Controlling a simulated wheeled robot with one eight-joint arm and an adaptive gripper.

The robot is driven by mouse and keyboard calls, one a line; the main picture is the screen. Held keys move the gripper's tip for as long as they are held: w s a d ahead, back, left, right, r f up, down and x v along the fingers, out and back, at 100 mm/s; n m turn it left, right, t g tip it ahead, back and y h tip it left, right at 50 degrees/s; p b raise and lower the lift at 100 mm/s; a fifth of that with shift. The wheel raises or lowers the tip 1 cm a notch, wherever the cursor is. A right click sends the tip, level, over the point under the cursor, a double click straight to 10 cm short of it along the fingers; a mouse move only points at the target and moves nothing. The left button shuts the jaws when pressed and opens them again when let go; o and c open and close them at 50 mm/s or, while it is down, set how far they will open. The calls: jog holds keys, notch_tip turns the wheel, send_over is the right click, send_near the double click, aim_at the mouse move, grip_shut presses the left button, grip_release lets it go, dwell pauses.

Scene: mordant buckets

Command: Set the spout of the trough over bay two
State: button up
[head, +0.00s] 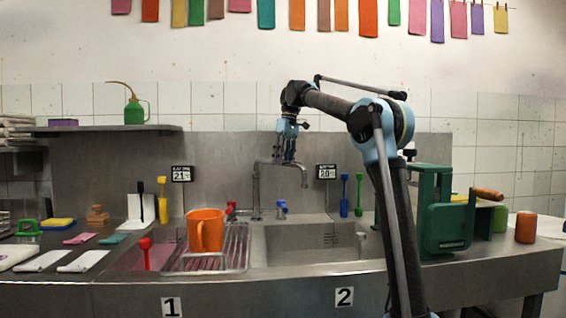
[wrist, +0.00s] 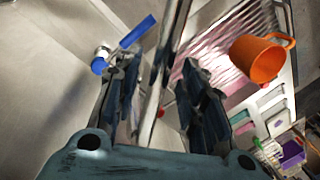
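The trough's metal spout (head: 279,162) is a thin swivelling pipe on an upright riser behind the basin. Its bent end hangs to the right of the riser, above the basin in the head view. My gripper (head: 289,154) points down at the spout's horizontal run. In the wrist view the spout's pipe (wrist: 161,75) passes between the two fingers of my gripper (wrist: 158,85), with gaps seen on both sides. The fingers are open. Bay two's basin (head: 310,240) lies behind the "2" label (head: 344,296); the "1" label (head: 172,307) is further left.
An orange jug (head: 206,230) stands on the drying rack (head: 235,262) left of the basin. Red (head: 231,210) and blue (head: 281,208) taps flank the riser. A green press (head: 447,212) stands at the right. The basin looks empty.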

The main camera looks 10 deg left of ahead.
notch_tip(320, 180, up, 12)
jog(key=w+d, duration=0.1)
jog(key=w, duration=0.1)
jog(key=shift+d+f, duration=0.2)
jog(key=shift+d, duration=0.05)
dwell(0.4)
dwell(0.5)
